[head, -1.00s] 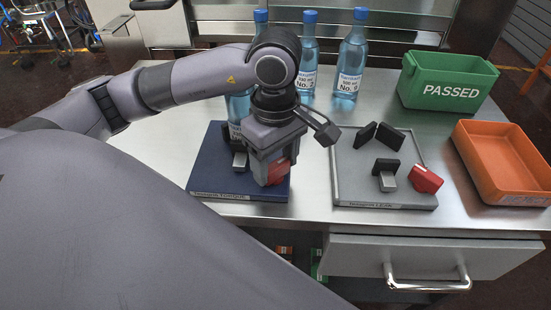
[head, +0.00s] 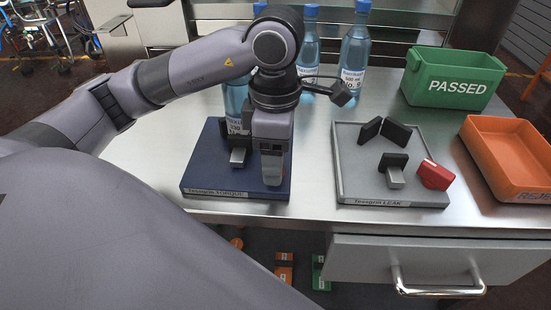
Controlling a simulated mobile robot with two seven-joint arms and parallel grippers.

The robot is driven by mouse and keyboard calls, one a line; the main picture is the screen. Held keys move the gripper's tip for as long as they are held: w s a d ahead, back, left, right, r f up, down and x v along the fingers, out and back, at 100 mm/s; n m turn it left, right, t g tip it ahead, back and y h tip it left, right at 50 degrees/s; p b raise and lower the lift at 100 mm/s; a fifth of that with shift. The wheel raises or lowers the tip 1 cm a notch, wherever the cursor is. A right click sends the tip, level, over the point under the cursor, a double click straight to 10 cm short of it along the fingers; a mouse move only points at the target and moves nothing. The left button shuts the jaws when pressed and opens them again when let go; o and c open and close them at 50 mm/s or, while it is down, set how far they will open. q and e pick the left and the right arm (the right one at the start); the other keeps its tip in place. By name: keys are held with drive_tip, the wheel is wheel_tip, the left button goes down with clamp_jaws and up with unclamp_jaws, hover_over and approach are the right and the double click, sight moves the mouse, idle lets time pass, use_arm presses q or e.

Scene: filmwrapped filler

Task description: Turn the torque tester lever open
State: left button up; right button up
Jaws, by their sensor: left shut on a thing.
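The torque tester is a dark blue plate (head: 205,178) with a label on its front edge and black clamp parts. A blue-capped bottle (head: 236,98) stands at its back, partly hidden by my left arm. My left gripper (head: 272,176) points down over the right front of the plate, shut on the tester's red lever. The gripper now hides nearly all of the lever, so its exact angle cannot be told. My right gripper is not in view.
The grey leak tester (head: 350,185) with its own red lever (head: 435,175) stands to the right. Bottles (head: 354,60) stand behind. A green PASSED bin (head: 452,82) and an orange bin (head: 510,155) are at the right. A drawer handle (head: 438,290) juts out below.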

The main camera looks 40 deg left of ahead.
use_arm(q)
drive_tip(key=n+b, duration=0.1)
drive_tip(key=n, duration=0.2)
drive_tip(key=shift+n, duration=0.4)
drive_tip(key=n, duration=0.3)
drive_tip(key=shift+n+b, duration=0.35)
drive_tip(key=shift+n, duration=1.05)
drive_tip(key=o, duration=1.1)
drive_tip(key=shift+c, duration=0.2)
drive_tip(key=shift+r, duration=0.1)
wheel_tip(320, 180, up, 6)
drive_tip(key=shift+f+p, duration=0.1)
drive_tip(key=shift+p, duration=0.75)
drive_tip(key=shift+r, duration=0.65)
